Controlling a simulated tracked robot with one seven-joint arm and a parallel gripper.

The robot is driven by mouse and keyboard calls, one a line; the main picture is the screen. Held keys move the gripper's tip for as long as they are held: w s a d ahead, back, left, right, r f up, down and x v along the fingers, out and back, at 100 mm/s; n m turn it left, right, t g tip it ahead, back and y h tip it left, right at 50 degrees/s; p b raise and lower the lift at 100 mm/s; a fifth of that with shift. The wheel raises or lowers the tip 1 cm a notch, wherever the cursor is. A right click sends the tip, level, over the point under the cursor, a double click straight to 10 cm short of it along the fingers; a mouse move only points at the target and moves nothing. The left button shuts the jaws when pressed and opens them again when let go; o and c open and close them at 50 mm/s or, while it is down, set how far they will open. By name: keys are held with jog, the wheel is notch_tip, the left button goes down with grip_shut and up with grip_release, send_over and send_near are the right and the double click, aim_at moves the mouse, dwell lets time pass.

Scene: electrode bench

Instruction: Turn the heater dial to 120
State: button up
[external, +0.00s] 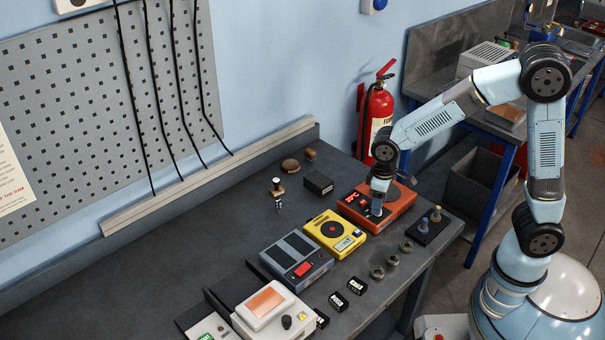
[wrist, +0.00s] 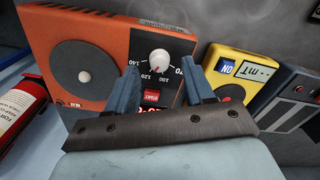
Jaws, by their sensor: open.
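The orange heater (external: 402,202) stands on the bench near its right end, with a red-lit display (external: 352,197). In the wrist view the heater (wrist: 60,32) shows a round grey plate, a white dial (wrist: 159,62) and a red START button (wrist: 151,96). Printed numbers surround the dial, 140 at its left among them; its pointer is too small to read. My gripper (external: 377,208) is over the heater's front in the external view. In the wrist view my gripper (wrist: 161,66) is open, one finger on each side of the dial; contact cannot be told. The gripper hides part of the heater's display.
A yellow meter (external: 335,233) stands close beside the heater, with a blue-grey device (external: 297,262) beyond it. A dark block with two pegs (external: 428,229) and several small round pieces (external: 391,260) lie by the bench's front edge. A fire extinguisher (external: 378,118) stands behind.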

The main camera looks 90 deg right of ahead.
notch_tip(320, 180, up, 12)
jog(key=shift+f, duration=0.2)
dwell(0.4)
jog(key=s+a+r+n+t, duration=0.2)
jog(key=s+a, duration=0.4)
jog(key=s, duration=0.5)
jog(key=s+a+r+n+t, duration=0.2)
jog(key=s+a+r, duration=0.3)
jog(key=s, duration=0.7)
jog(key=shift+s+a+r+n+t, duration=0.25)
jog(key=shift+a+t, duration=0.55)
jog(key=shift+a, duration=0.4)
jog(key=shift+w, duration=0.1)
dwell(0.5)
